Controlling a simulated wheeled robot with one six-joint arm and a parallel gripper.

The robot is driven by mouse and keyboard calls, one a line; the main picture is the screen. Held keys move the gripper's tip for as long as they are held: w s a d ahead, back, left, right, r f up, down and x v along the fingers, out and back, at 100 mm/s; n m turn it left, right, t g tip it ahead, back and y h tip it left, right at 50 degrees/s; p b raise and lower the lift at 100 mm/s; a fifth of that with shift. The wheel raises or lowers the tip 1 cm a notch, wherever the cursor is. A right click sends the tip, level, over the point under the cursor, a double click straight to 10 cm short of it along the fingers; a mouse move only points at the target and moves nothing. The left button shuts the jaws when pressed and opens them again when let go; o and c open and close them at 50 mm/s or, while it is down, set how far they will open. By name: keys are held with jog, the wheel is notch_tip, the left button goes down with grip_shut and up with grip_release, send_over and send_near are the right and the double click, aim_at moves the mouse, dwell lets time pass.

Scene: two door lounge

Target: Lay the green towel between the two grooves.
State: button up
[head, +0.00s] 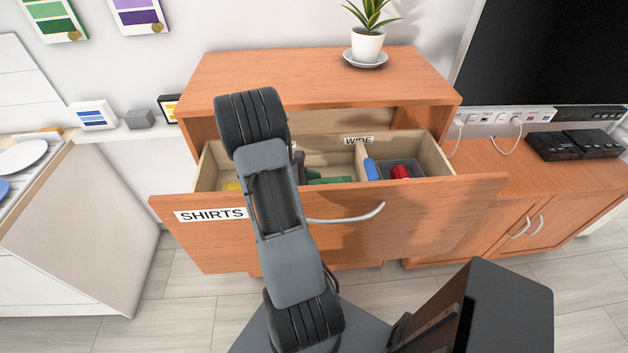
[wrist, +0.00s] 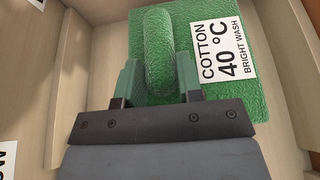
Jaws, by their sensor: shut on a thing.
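The green towel (wrist: 200,25) fills the upper middle of the wrist view, with a raised roll along it and a white label reading "COTTON 40 °C BRIGHT WASH". My gripper (wrist: 160,75) is shut on the roll, one finger on each side. In the head view a strip of the green towel (head: 328,181) shows inside the open drawer (head: 420,215), behind my arm. I cannot clearly make out the two grooves. A wooden strip (wrist: 68,80) runs beside the towel on the left.
Right of a divider (head: 361,156) in the drawer are a blue item (head: 371,170) and a grey tray (head: 415,166) with a red item (head: 400,171). A yellow item (head: 233,186) lies at left. The drawer front reads "SHIRTS"; a tag inside (head: 358,140) reads "WIDE".

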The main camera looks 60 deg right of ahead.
jog(key=shift+f, duration=0.2)
jog(key=o, duration=1.1)
jog(key=shift+r, duration=0.15)
jog(key=b+v, duration=0.2)
jog(key=v, duration=1)
jog(key=shift+a, duration=0.1)
